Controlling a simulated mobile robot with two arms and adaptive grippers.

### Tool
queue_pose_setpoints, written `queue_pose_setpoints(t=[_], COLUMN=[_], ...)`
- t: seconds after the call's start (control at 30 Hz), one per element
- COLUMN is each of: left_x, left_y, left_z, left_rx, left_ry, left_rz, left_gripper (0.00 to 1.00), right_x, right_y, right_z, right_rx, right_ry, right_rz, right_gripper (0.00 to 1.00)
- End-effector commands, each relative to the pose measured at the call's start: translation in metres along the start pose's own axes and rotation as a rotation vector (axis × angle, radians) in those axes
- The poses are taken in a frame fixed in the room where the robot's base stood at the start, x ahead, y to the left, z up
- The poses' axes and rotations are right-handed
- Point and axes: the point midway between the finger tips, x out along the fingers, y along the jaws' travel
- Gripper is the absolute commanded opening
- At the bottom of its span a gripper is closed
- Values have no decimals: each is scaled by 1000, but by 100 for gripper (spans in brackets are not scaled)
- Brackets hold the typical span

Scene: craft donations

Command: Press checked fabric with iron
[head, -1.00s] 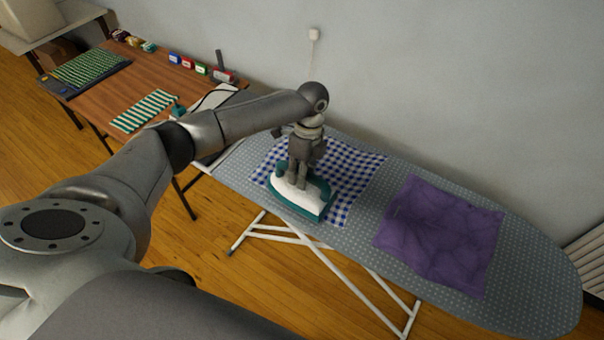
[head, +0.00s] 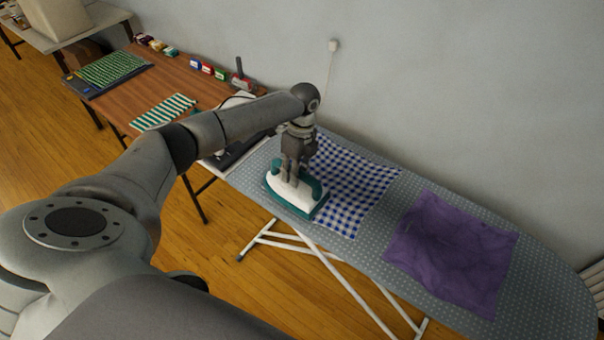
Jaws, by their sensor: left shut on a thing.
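The blue and white checked fabric (head: 361,187) lies flat on the left half of the grey dotted ironing board (head: 412,298). The teal and white iron (head: 297,196) sits at the left end of the checked fabric, over its near left part. My left gripper (head: 291,178) is shut on the iron from above. The iron hides part of the fabric's left side. I cannot tell how much of its sole rests on fabric and how much on the bare board. My right gripper is not in view.
A purple crumpled cloth (head: 452,250) lies on the board to the right. A wall runs behind the board.

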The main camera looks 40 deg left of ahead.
Motion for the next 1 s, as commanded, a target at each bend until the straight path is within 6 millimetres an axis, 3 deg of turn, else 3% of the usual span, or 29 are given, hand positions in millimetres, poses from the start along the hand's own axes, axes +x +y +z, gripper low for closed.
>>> queue_pose_setpoints(t=[1.0], left_x=[1], left_y=[1], left_z=[84], left_rx=[-3], left_ry=[-4], left_rz=[2], left_gripper=[0], right_x=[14], right_y=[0], right_z=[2], right_rx=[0], right_ry=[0], right_rz=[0], right_gripper=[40])
